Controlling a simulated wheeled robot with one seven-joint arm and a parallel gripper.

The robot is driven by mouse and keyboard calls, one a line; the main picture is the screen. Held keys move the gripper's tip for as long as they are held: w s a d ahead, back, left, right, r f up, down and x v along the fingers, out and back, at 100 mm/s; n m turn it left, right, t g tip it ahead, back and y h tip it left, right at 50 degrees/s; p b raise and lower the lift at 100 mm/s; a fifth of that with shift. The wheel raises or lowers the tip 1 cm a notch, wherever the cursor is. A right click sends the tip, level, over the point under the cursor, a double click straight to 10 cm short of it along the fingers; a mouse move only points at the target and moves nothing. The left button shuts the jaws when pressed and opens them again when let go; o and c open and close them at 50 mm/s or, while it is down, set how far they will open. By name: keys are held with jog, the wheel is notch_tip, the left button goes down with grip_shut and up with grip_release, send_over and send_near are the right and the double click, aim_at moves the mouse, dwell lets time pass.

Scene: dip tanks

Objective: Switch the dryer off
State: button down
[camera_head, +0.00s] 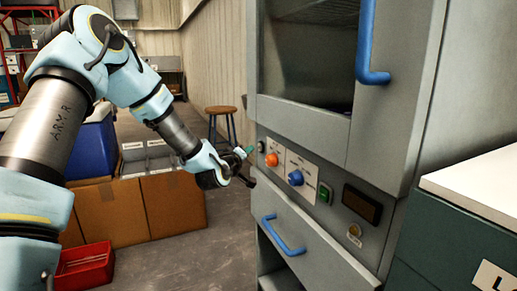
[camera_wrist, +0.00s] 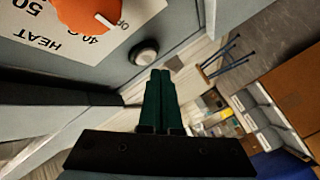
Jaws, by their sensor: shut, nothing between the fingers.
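The dryer is a grey cabinet (camera_head: 305,115) with a control panel below its upper compartment. The panel carries an orange knob (camera_head: 271,159), a blue knob (camera_head: 295,178) and a green switch (camera_head: 325,193); I cannot tell the switch's position. The orange knob also shows in the wrist view (camera_wrist: 85,12), cut by the top edge, beside HEAT markings; its white pointer lies near the OFF lettering. A small round button (camera_wrist: 146,50) sits beside the knob's plate. My gripper (camera_head: 246,151) is shut and empty, with green fingers (camera_wrist: 161,75), left of the panel near the button. Contact is unclear.
A dark display (camera_head: 361,204) is right of the switch. Blue handles (camera_head: 283,236) stick out from the drawer and the upper door (camera_head: 367,50). Cardboard boxes (camera_head: 172,205), a red bin (camera_head: 84,268) and a stool (camera_head: 222,112) stand left. Grey floor lies between.

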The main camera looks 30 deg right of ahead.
jog(key=a, duration=0.5)
jog(key=shift+w, duration=0.3)
